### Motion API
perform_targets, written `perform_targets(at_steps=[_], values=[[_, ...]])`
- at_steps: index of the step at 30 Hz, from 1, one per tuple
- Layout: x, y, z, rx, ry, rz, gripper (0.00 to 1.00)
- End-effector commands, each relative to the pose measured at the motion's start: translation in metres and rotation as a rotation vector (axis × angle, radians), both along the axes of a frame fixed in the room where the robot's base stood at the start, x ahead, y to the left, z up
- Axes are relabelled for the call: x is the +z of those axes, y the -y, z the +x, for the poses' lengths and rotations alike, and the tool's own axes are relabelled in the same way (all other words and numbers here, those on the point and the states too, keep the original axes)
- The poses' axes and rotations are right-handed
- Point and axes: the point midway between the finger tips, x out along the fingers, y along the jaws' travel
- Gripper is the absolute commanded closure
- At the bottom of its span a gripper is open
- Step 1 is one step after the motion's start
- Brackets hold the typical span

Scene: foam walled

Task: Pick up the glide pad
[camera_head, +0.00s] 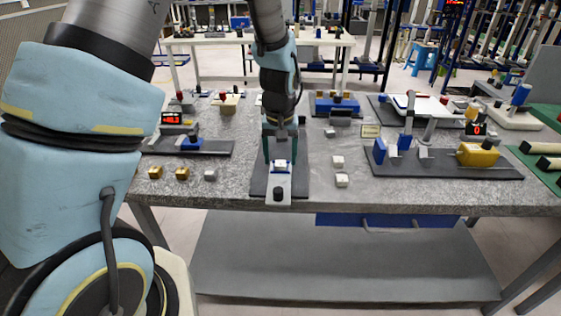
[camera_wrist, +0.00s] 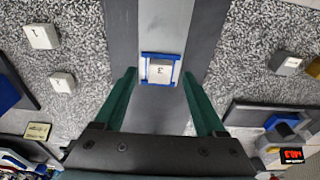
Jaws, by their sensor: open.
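I take the glide pad to be the small blue-framed piece (camera_wrist: 146,73) on the grey rail (camera_wrist: 162,25). A pale block (camera_wrist: 160,71) with a dark mark sits in its frame. In the head view the pale block (camera_head: 281,164) shows just below my gripper (camera_head: 280,153), on the rail that runs toward the table's front edge. In the wrist view my gripper (camera_wrist: 159,76) is open, with one green finger on each side of the rail. The pad appears between the fingertips, with gaps at both sides. Their height above it is hard to tell.
Two white marked blocks (camera_wrist: 41,36) (camera_wrist: 62,82) lie left of the rail in the wrist view. Yellow and grey blocks (camera_head: 182,174) lie left in the head view. A fixture with a yellow block (camera_head: 478,155) stands right. A black knob (camera_head: 278,194) is at the rail's near end.

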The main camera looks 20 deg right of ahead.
Motion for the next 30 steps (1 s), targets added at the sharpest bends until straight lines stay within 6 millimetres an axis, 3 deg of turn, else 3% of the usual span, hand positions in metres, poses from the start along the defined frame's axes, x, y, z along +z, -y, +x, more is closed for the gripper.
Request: perform_targets(at_steps=[5, 12, 30], values=[[-0.0126, 0.0009, 0.0012, -0.001, -0.001, 0.001, 0.28], [-0.014, 0.0011, 0.0015, -0.001, 0.001, 0.0, 0.28], [-0.0136, 0.001, 0.0015, -0.001, 0.001, 0.0, 0.95]])
